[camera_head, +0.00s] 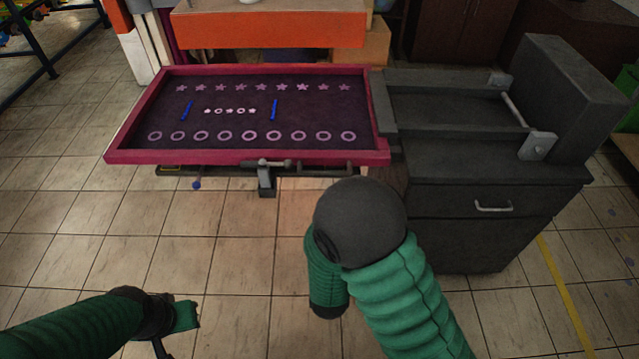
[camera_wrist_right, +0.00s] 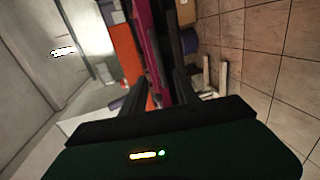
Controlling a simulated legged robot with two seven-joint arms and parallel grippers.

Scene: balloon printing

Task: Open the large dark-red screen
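The large dark-red screen (camera_head: 250,157) is a wide frame with a dark mesh, lying nearly flat at the upper left of the head view. The mesh bears stars, rings and two blue strips. In the right wrist view the frame's magenta edge (camera_wrist_right: 153,45) runs between the two dark fingers of my right gripper (camera_wrist_right: 166,84). These fingers stand apart; whether they touch the edge is unclear. In the head view my right arm hides this gripper near the screen's front right corner. My left gripper (camera_head: 172,325) is low at the left, away from the screen; its fingers are unclear.
A dark grey cabinet (camera_head: 480,235) with a drawer handle stands right of the screen, joined to it by grey bars. A metal clamp (camera_head: 266,178) sits under the front edge. An orange box (camera_head: 270,25) is behind. Tiled floor in front is free.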

